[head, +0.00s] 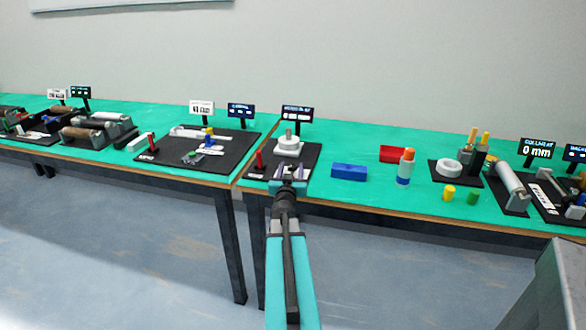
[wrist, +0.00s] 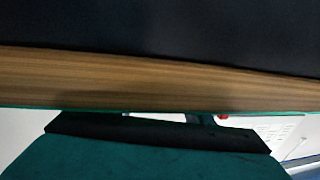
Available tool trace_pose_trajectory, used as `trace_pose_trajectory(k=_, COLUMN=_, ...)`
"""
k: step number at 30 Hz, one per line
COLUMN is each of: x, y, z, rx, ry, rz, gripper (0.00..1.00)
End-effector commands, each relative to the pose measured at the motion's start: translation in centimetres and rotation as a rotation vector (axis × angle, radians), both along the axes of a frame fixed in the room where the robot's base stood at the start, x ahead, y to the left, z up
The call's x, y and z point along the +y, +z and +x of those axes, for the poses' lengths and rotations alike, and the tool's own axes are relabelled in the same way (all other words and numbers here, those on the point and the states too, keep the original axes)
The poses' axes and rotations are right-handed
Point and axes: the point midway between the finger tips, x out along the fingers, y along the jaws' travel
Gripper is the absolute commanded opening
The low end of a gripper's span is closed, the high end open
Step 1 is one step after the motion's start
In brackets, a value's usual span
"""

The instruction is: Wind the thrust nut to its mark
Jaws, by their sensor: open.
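In the head view a white round nut-like piece (head: 289,144) sits around a short upright post (head: 288,132) on a black board (head: 312,155). A dark sign (head: 297,113) stands behind it; its text is too small to read surely. I take the white piece for the thrust nut; its mark cannot be made out. A red upright peg (head: 259,160) stands at the board's left. My gripper (head: 289,171) is open and empty, at the board's front edge, nearer than the white piece and apart from it. The wrist view does not show the nut.
The wooden table edge (wrist: 150,82) fills the middle of the wrist view. Another black board (head: 233,158) with parts lies left.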

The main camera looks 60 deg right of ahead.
Motion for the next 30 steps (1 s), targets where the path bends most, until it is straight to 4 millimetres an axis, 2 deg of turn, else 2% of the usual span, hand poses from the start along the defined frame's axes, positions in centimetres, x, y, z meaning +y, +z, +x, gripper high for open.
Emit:
trace_pose_trajectory(k=8, x=-0.04, y=0.00, z=0.00, rx=0.000, ry=0.000, rz=0.000, gripper=0.47)
trace_pose_trajectory(k=15, x=-0.02, y=-0.01, z=0.03, rx=0.000, ry=0.001, rz=0.000, gripper=0.08)
trace_pose_trajectory(k=16, x=-0.01, y=-0.01, z=0.04, rx=0.000, ry=0.001, rz=0.000, gripper=0.05)
trace_pose_trajectory(k=30, x=-0.07, y=-0.22, z=0.55, rx=-0.004, ry=0.026, rz=-0.002, gripper=0.06)
